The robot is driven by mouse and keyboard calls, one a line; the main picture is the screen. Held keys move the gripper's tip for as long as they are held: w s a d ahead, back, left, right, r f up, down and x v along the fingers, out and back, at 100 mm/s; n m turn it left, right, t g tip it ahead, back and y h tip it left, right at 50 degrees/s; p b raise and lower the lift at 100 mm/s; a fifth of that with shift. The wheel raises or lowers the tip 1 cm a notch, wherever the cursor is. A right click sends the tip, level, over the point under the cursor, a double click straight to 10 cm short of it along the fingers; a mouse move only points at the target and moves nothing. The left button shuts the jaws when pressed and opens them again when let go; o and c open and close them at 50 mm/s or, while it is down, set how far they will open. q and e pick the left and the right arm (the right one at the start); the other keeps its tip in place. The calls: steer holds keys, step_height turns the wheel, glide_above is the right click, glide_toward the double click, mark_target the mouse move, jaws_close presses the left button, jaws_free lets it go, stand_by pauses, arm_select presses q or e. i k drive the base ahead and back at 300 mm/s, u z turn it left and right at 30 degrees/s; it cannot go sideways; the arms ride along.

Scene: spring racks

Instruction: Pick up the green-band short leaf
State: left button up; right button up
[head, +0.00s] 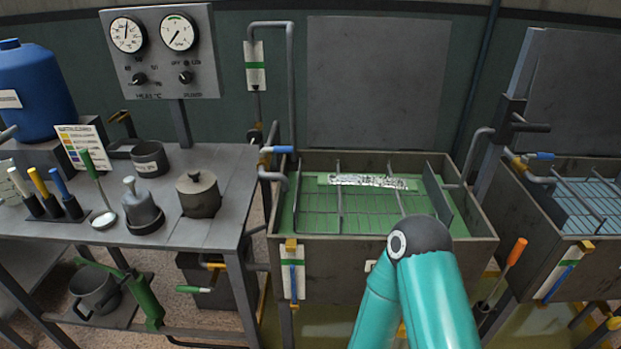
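A pale, speckled silvery strip (367,181) lies near the back of the middle tank (385,285), over the green bath (320,212) and its wire grid. I cannot tell whether it is the short leaf; no green band shows clearly on it. One of my teal arms rises from the bottom edge, its dark elbow in front of the tank's front right part. It hides some of the tank's front wall and rim. Neither gripper shows in the head view.
A grey bench (225,190) at left carries a dark lidded pot (198,196), a cup (149,160) and several coloured-handled tools. A second tank (540,215) with a blue bath stands at right. An orange-handled tool (516,252) stands between the tanks.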

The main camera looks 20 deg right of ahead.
mark_target(323, 180)
steer(key=z, duration=1)
steer(key=i, duration=0.1)
steer(key=u, duration=1.75)
steer(key=k, duration=1.55)
steer(key=z, duration=1.25)
steer(key=i, duration=1.15)
steer(key=u, duration=0.05)
